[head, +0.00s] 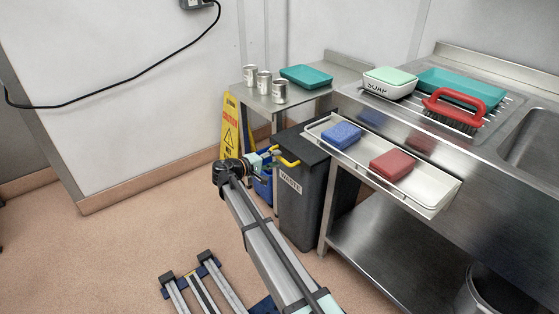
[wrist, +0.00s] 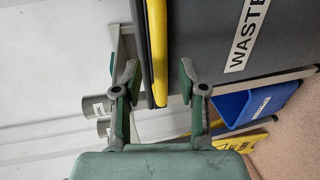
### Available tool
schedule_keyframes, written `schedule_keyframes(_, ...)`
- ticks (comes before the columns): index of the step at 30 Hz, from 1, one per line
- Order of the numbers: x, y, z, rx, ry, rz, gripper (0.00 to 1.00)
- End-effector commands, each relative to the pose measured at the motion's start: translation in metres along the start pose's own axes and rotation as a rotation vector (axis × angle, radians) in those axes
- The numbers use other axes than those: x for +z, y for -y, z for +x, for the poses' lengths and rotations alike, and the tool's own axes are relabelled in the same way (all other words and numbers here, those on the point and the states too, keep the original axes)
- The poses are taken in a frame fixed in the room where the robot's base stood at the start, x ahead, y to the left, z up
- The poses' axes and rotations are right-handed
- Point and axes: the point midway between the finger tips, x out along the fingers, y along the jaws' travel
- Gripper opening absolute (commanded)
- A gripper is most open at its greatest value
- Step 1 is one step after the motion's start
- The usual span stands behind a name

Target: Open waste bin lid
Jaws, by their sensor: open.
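The dark grey waste bin (head: 299,212) stands on the floor beside the steel counter, with a white WASTE label that also shows in the wrist view (wrist: 248,35). Its dark lid (head: 303,143) looks shut. A yellow handle (head: 288,161) runs along the lid's front edge. My gripper (head: 270,153) is at this handle, at the left of the bin. In the wrist view the yellow handle (wrist: 158,50) lies between my two open fingers, with a gap on both sides. My fingers do not visibly touch it. The far side of the lid is partly hidden by the white tray.
A white tray (head: 437,197) with a blue and a red block juts out close to the bin's right. A yellow caution sign (head: 229,128) and a blue bucket (head: 262,188) stand left of the bin. Several cans (head: 264,82) stand on the small table behind.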

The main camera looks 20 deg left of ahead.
Motion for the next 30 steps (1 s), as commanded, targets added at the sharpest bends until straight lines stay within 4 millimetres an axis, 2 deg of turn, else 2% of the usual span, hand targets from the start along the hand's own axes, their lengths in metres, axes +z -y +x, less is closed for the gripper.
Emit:
schedule_keyframes(3, -0.001, 0.001, 0.015, 0.000, 0.001, 0.000, 0.41)
schedule_keyframes(7, 0.000, 0.001, 0.025, 0.000, 0.000, -0.001, 0.41)
schedule_keyframes(18, 0.000, 0.000, 0.029, 0.000, 0.000, 0.000, 0.41)
schedule_keyframes(20, 0.000, 0.000, 0.028, 0.000, 0.000, 0.000, 0.20)
schedule_keyframes(21, 0.000, 0.000, 0.028, 0.000, 0.000, 0.000, 0.06)
schedule_keyframes(22, 0.000, 0.000, 0.028, 0.000, 0.000, 0.000, 0.00)
schedule_keyframes(30, 0.001, -0.003, 0.029, -0.003, 0.002, 0.000, 0.00)
